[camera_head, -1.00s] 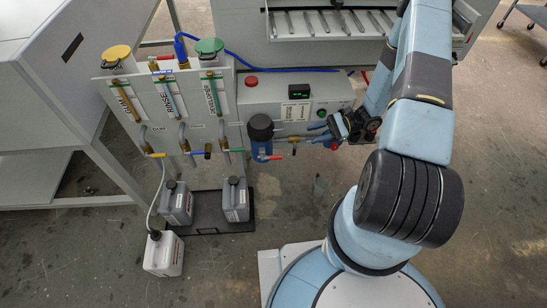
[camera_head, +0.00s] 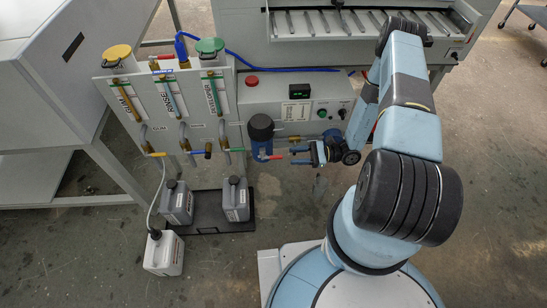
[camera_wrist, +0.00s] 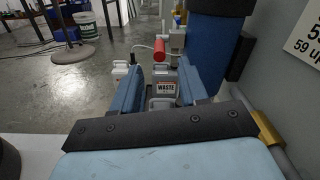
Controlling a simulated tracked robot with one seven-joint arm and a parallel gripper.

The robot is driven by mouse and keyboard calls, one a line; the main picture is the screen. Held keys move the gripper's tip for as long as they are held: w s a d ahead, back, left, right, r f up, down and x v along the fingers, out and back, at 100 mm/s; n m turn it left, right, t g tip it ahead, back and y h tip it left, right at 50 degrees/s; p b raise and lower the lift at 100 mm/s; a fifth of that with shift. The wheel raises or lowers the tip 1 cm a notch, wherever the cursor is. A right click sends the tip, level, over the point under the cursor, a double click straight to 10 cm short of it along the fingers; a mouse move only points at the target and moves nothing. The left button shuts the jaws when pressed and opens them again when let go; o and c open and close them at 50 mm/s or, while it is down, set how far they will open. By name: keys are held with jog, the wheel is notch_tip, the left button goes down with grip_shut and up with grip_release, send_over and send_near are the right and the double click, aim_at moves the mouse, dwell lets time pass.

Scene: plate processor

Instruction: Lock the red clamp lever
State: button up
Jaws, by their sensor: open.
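The red clamp lever's grip (camera_head: 276,157) shows as a short red piece at the lower right of the blue filter housing (camera_head: 259,149). In the wrist view the red grip (camera_wrist: 160,50) stands upright ahead, beyond and above the gap between the fingers. The filter housing (camera_wrist: 218,55) fills the upper right there. My gripper (camera_head: 293,156) is open and empty, with its fingers pointing left toward the red grip, a short way apart from it. Its two blue fingers also flank the middle of the wrist view (camera_wrist: 161,78). The lever's base is hard to make out.
The grey cabinet (camera_head: 340,92) stands behind the filter. To its left the panel carries hanging valves with coloured handles (camera_head: 208,151). Grey jugs stand in a black tray (camera_head: 205,229) below. A jug labelled WASTE (camera_wrist: 163,102) shows between my fingers. The floor (camera_head: 295,205) below my gripper is clear.

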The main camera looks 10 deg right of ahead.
aim_at(271, 157)
jog(key=a, duration=0.8)
jog(key=shift+w+a, duration=0.1)
jog(key=shift+w, duration=0.05)
grip_shut()
dwell(0.4)
